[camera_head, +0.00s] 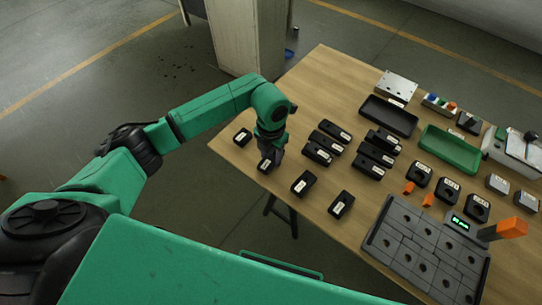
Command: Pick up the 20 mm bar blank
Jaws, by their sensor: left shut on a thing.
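My left gripper (268,154) points down at the near left edge of the table, directly over a small black block with a white label (265,166). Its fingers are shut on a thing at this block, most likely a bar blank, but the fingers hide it. The label is too small to read, so I cannot confirm the 20 mm size. I cannot tell whether the held thing is clear of the block. My right gripper is not in view.
Similar labelled black blocks stand close by: one to the left (242,137), two to the right (304,183) (341,204). Longer black blocks (334,131) lie behind. A black tray (389,115), a green tray (450,149) and a grey slab (425,247) fill the right side. The far left tabletop is clear.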

